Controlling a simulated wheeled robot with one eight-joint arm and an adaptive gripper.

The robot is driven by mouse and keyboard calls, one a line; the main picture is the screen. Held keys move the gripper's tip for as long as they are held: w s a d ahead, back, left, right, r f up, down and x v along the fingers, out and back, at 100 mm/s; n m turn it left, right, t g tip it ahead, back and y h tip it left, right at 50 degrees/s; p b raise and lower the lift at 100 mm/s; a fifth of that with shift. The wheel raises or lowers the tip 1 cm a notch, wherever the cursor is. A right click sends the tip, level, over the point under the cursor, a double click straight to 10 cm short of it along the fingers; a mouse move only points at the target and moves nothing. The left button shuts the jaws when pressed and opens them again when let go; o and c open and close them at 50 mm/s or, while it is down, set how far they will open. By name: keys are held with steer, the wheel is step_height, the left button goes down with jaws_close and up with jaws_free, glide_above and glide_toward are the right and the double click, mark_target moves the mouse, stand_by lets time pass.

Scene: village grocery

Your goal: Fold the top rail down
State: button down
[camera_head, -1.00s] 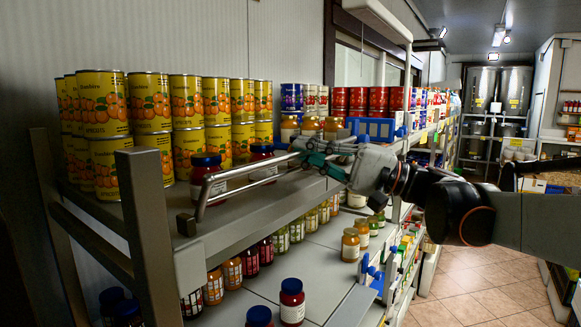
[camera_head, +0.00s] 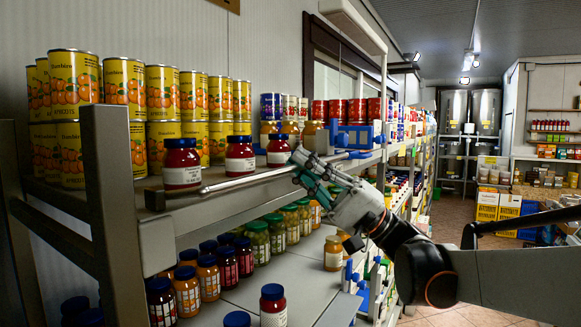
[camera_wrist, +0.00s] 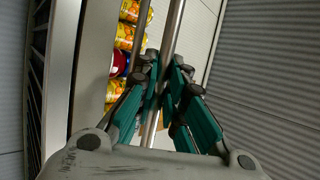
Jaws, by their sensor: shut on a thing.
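The top rail (camera_head: 245,179) is a thin metal rod along the front edge of the top shelf (camera_head: 205,205). In the wrist view the rail (camera_wrist: 172,35) runs lengthwise between the fingers of my gripper (camera_wrist: 163,68).
Red jars with blue lids (camera_head: 182,165) stand just behind the rail. Stacked yellow cans (camera_head: 75,85) are behind them. A grey shelf post (camera_head: 110,190) rises at the left.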

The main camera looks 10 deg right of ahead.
steer(key=shift+f, duration=0.5)
steer(key=shift+f+b, duration=0.15)
steer(key=shift+b, duration=0.15)
steer(key=c, duration=1.9)
jaws_free()
steer(key=v, duration=1.2)
